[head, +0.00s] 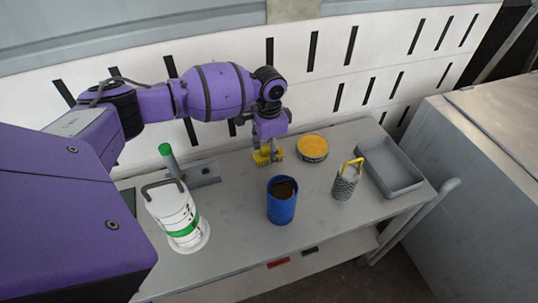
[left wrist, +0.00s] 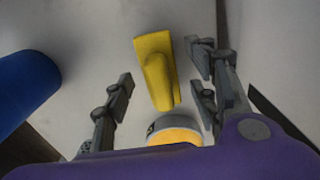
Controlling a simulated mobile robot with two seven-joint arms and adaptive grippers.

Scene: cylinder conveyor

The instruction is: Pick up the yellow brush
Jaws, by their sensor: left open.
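The yellow brush (head: 268,156) lies on the grey table near its back edge, directly below my left gripper (head: 268,143). In the left wrist view the brush (left wrist: 156,70) shows its yellow back and handle between the fingers. My left gripper (left wrist: 162,88) is open, with one finger on each side of the brush and a visible gap to each. I cannot tell the exact height of the fingertips over the table. My right gripper is not in view.
A blue cup (head: 282,202) stands in front of the brush. A round yellow-topped container (head: 312,147) stands to the right. Further right are a grater-like holder (head: 345,184) and a grey tray (head: 395,172). A white canister (head: 177,219) and a grey block (head: 203,174) stand left.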

